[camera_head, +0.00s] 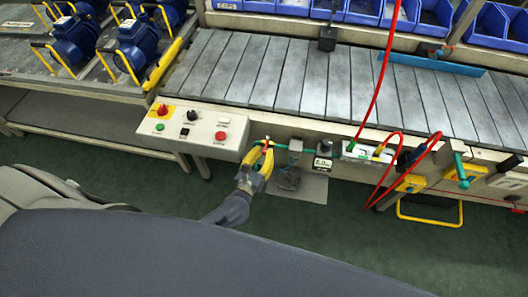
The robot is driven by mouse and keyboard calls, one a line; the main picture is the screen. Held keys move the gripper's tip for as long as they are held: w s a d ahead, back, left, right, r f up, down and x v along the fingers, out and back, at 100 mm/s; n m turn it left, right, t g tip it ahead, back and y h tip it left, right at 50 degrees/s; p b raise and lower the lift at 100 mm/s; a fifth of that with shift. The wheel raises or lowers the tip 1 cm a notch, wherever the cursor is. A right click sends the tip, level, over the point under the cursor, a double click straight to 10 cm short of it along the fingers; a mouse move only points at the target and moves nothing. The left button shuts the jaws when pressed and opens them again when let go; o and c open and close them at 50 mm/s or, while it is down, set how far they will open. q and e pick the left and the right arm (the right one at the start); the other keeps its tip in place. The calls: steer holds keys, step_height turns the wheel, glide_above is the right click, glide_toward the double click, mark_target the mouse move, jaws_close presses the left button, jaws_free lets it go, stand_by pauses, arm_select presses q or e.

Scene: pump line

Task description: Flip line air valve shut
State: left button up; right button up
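The line air valve appears to be the small fitting with an orange-red lever (267,143) at the left end of the teal air pipe (309,152), on the bench's front edge. My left gripper (262,154), with yellow fingers, reaches up from below, its tips at the lever. The fingers hide part of the valve, and I cannot tell whether they grip the lever or only stand around it. The lever's exact angle is too small to read. My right gripper is not in view.
A control box (194,129) with buttons sits close left of the gripper. A gauge with a display (323,164) and a red hose (379,85) are to the right. Blue pumps (137,47) stand on the left rack. The slatted conveyor (300,75) is mostly clear.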

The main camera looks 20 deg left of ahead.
arm_select(q)
steer(key=o, duration=0.4)
steer(key=shift+w+r, duration=0.1)
steer(key=shift+r, duration=0.05)
steer(key=s+a, duration=0.1)
steer(key=s, duration=1.1)
